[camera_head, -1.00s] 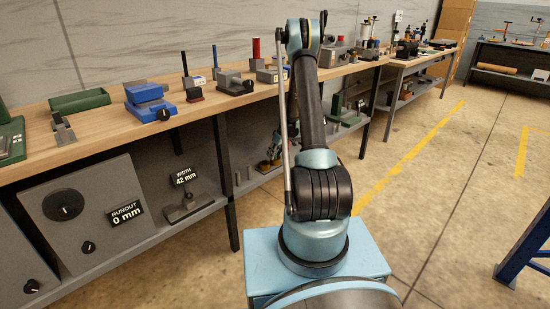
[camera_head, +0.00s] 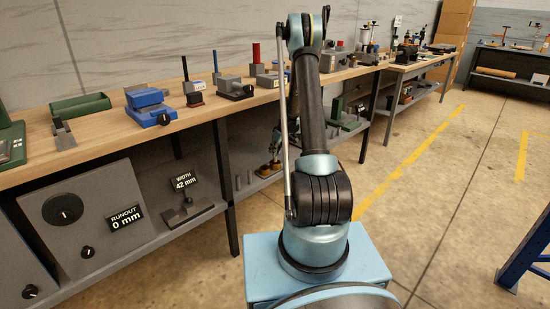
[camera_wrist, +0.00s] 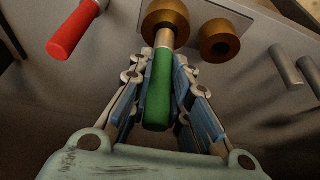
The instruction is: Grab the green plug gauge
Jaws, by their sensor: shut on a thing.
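The green plug gauge (camera_wrist: 158,92) shows in the wrist view, between the blue-padded fingers of my gripper (camera_wrist: 165,85). My gripper is shut on its green handle. The gauge's bright metal end points at a brass ring (camera_wrist: 165,18) and meets or overlaps it in the picture; I cannot tell whether it sits inside. In the head view my gripper (camera_head: 271,160) is small, partly hidden by my arm, near the lower shelf under the bench. The green gauge cannot be made out there.
A red-handled gauge (camera_wrist: 74,32) lies left of my gripper and a second brass ring (camera_wrist: 220,42) to the right. Grey pins (camera_wrist: 287,68) stand further right. The wooden bench top (camera_head: 85,135) overhangs the shelf, with a dark leg (camera_head: 226,185) nearby.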

